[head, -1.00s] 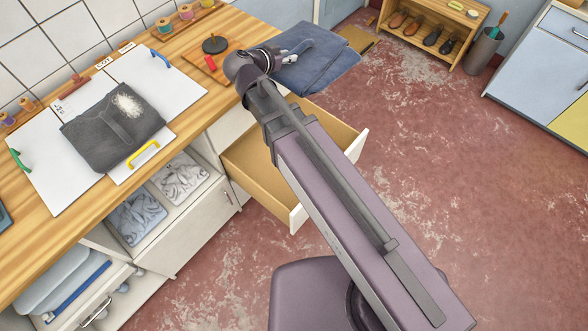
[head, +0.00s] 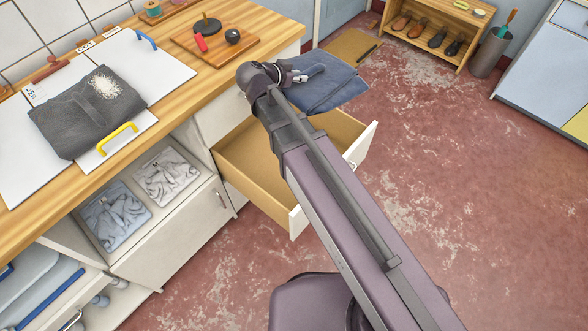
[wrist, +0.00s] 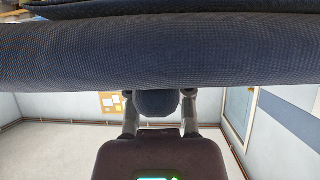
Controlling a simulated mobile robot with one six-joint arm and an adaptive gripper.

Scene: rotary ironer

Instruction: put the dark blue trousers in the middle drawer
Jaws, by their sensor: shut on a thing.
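My gripper (head: 302,76) is shut on the dark blue trousers (head: 332,86), which are folded into a flat bundle and held in the air. In the wrist view the trousers (wrist: 160,52) fill the upper part, with the gripper fingers (wrist: 160,103) closed at their near edge. The open drawer (head: 253,173) is pulled out from the counter, below and to the left of the trousers. Its visible floor is bare wood. My arm hides part of it, and the trousers overlap its far corner in the head view.
The counter (head: 180,68) holds a folded grey garment (head: 85,115) on white boards and a wooden board with a black knob. Open compartments with folded grey cloths (head: 166,177) lie left of the drawer. A shoe rack (head: 440,22) stands far back. The red floor at right is clear.

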